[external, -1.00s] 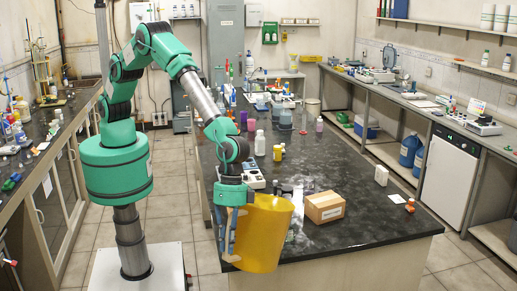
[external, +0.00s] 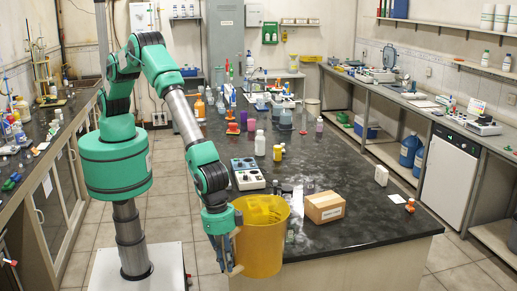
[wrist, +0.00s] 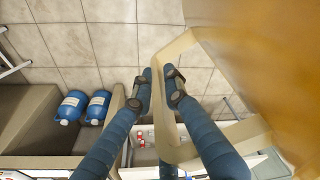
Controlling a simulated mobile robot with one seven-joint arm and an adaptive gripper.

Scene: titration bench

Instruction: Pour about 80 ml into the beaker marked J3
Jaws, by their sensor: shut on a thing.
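My gripper (external: 233,268) is shut on the handle of a large yellow jug (external: 263,245) at the near left end of the dark island bench. The handle (wrist: 165,130) passes between my fingers in the wrist view, with the jug's yellow wall (wrist: 270,60) at the upper right. In the external view the jug's open top shows, and it looks close to upright. Any liquid inside cannot be made out. Some small clear glassware (external: 290,237) stands just right of the jug, partly hidden by it. I cannot read a J3 mark on any vessel.
A cardboard box (external: 323,208) sits right of the jug on the bench (external: 375,235). A control device (external: 247,174), a white bottle (external: 260,143) and a yellow bottle (external: 278,153) stand behind.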

